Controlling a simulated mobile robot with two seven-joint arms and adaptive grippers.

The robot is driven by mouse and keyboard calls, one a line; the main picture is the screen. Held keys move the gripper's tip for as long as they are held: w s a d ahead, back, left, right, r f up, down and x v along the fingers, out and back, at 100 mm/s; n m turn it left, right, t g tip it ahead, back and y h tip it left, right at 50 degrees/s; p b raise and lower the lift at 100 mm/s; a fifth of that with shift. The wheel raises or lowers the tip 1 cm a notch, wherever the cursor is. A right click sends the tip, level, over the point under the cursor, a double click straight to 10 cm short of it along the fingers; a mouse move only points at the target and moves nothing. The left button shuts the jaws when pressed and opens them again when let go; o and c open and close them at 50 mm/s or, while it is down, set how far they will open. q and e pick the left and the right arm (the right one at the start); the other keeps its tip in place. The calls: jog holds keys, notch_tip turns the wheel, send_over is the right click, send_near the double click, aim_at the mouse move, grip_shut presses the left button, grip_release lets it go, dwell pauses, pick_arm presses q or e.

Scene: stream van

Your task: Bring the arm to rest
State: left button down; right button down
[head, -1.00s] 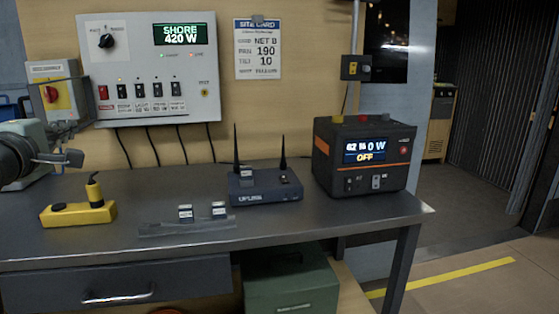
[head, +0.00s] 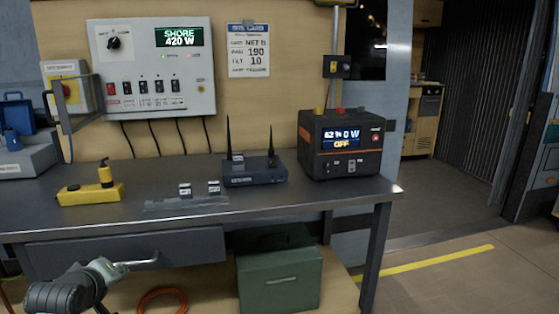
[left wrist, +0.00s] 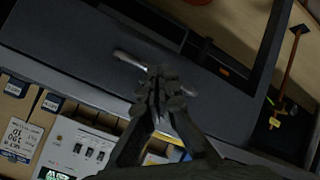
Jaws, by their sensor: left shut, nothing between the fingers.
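My left gripper (head: 106,273) is low at the left of the head view, in front of the workbench drawer (head: 185,243) and near its metal handle (head: 137,263). In the left wrist view its fingers (left wrist: 160,82) are together and nothing shows between them. I cannot tell from these views whether it touches the drawer handle. My right gripper is not in view.
The workbench (head: 330,190) holds a yellow device (head: 90,193), a router (head: 255,172) with two antennas and a power station (head: 345,145). A green box (head: 278,270) stands below. The floor at the right is open.

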pick_arm(q)
jog(key=s+d+f+m+g, duration=0.2)
jog(key=s+d+f+m, duration=0.1)
jog(key=s+f, duration=0.6)
jog(key=s+d+f+m+g, duration=0.3)
jog(key=s+f+m, duration=0.2)
jog(key=s+f, duration=0.5)
jog(key=s+d+f+m+g+h, duration=0.1)
jog(key=s+d+f+m+g, duration=0.2)
jog(key=s+f, duration=0.6)
jog(key=shift+s+f+m, duration=0.4)
jog(key=shift+f+m, duration=0.3)
jog(key=shift+f, duration=1.9)
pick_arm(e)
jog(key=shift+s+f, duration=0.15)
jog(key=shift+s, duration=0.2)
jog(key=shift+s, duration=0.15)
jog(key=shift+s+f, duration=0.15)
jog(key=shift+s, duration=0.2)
pick_arm(q)
jog(key=shift+r, duration=0.1)
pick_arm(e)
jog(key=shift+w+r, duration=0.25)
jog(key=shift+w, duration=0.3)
